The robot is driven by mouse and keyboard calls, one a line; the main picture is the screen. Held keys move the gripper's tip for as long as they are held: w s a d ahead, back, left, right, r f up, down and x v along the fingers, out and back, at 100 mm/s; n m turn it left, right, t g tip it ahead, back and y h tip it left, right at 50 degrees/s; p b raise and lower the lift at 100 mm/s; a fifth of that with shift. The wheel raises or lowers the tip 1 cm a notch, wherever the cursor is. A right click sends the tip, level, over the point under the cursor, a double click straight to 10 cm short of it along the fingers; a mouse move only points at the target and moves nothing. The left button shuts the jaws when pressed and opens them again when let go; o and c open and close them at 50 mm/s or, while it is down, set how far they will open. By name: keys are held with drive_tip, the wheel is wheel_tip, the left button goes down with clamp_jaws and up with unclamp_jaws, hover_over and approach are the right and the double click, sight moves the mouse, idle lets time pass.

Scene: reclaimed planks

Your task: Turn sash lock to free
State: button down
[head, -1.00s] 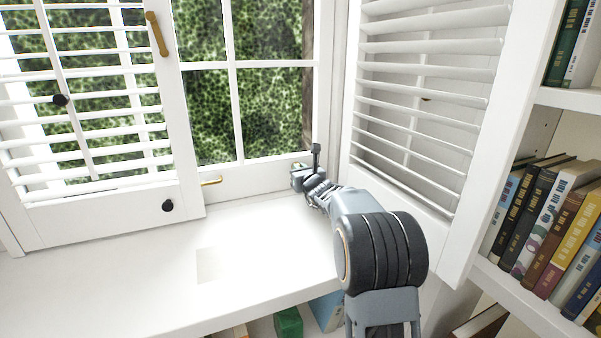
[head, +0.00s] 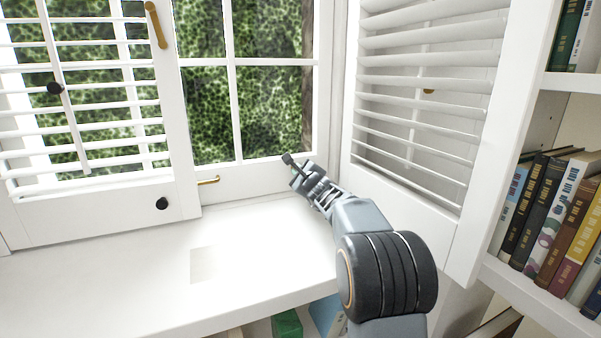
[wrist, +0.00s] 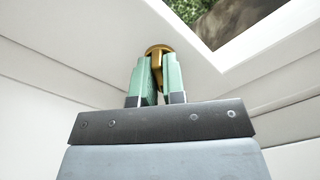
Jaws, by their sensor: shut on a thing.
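The brass sash lock (wrist: 158,49) shows in the wrist view at the lower corner of the white window frame. Its rounded top sits just beyond my fingertips, and part of it runs down between the two green fingers. My gripper (wrist: 157,68) is shut on it. In the head view my gripper (head: 300,180) is at the lower right corner of the window, above the sill. There the lock is hidden behind the gripper. The lock's exact angle is hard to tell.
A louvred shutter (head: 430,190) stands open close to the right of my arm. Another louvred panel (head: 95,200) covers the left. A small brass handle (head: 208,180) is on the bottom rail. The white sill (head: 120,270) is clear. A bookshelf (head: 560,86) is at the right.

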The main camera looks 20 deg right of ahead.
drive_tip(key=n, duration=0.3)
drive_tip(key=shift+n, duration=0.3)
drive_tip(key=shift+f+n, duration=0.1)
drive_tip(key=shift+n, duration=1.8)
drive_tip(key=c, duration=1.2)
unclamp_jaws()
drive_tip(key=s+p, duration=0.1)
drive_tip(key=s, duration=1.2)
drive_tip(key=shift+s, duration=0.4)
